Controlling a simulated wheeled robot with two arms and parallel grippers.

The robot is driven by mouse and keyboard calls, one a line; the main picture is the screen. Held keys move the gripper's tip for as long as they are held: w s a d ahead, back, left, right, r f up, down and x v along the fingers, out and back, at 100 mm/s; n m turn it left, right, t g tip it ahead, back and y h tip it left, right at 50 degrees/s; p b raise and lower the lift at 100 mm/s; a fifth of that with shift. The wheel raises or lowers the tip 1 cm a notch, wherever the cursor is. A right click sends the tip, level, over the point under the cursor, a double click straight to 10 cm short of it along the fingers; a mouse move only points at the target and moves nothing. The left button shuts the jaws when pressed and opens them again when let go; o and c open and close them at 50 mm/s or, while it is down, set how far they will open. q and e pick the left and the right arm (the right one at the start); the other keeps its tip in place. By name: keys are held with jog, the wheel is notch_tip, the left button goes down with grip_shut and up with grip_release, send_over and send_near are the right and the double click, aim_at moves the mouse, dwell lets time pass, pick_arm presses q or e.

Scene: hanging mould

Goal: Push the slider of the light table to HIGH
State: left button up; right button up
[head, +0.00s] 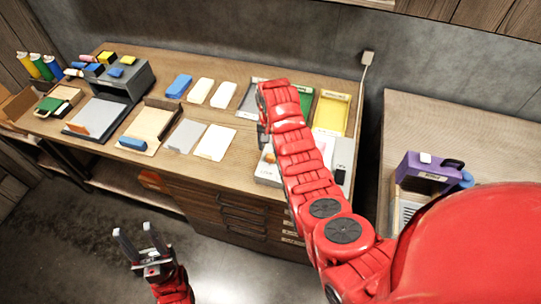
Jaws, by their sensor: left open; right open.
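The light table (268,172) is a pale, low box at the front right of the wooden workbench. My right arm crosses over it and hides its middle. A small dark block (340,176) sits at its right end, and small lettering on its front left is too small to read. I cannot tell which part is the slider or how it is set. My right gripper (263,137) is mostly hidden behind my own arm, over the left part of the light table; it is open. My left gripper (140,243) is open and empty, low in front of the bench, away from the light table.
Grey, green and yellow trays (332,112) stand behind the light table. White and blue blocks (179,86) and pale sheets (215,142) lie mid-bench. A grey stand (125,80) and bottles (41,66) are at the left. A purple device (422,172) stands on the right bench.

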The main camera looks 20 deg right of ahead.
aim_at(271, 155)
jog(key=shift+f+p, duration=0.5)
jog(key=shift+f, duration=1.7)
jog(key=shift+s, duration=0.1)
grip_shut()
